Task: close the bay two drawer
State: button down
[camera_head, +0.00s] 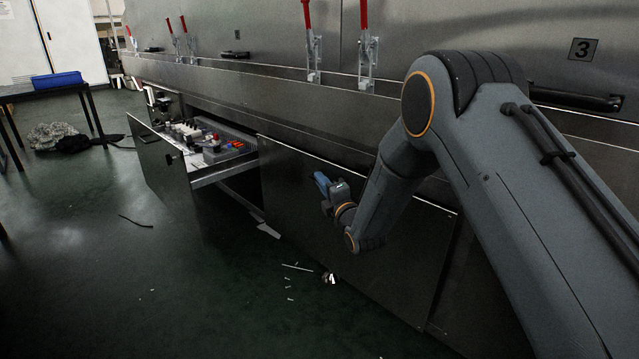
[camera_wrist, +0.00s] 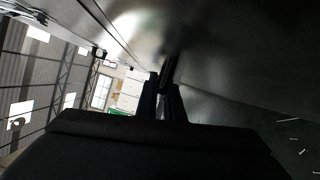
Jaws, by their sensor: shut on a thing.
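An open drawer (camera_head: 172,167) stands out from the steel dryer at left in the head view, full of small bottles and coloured items. A wide steel drawer front (camera_head: 290,190) lies to its right; I cannot tell whether it is fully flush. My gripper (camera_head: 322,184) is at this wide front, right of the open drawer. In the wrist view my gripper (camera_wrist: 165,92) is shut on a dark bar (camera_wrist: 171,68), which looks like a handle. The bar is hidden in the head view. I cannot read a bay two label.
A "3" plate (camera_head: 583,49) and a black handle (camera_head: 575,99) are at upper right. Red-handled clamps (camera_head: 364,45) line the ledge. Small scraps (camera_head: 298,268) lie on the floor. A table with a blue tray (camera_head: 57,79) stands far left. The floor at left is mostly clear.

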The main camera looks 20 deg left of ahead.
aim_at(331, 178)
jog(key=w, duration=0.1)
jog(key=w+d, duration=0.1)
jog(key=w, duration=0.1)
jog(key=shift+d+f, duration=0.1)
jog(key=shift+d, duration=0.15)
jog(key=shift+w, duration=0.3)
jog(key=c, duration=1.9)
grip_release()
jog(key=shift+w+d, duration=0.1)
jog(key=shift+d, duration=0.05)
jog(key=shift+c, duration=0.2)
jog(key=shift+o, duration=0.2)
jog(key=p+v, duration=0.2)
jog(key=v, duration=0.5)
jog(key=shift+s+p, duration=0.35)
jog(key=shift+s, duration=0.1)
jog(key=shift+s, duration=0.1)
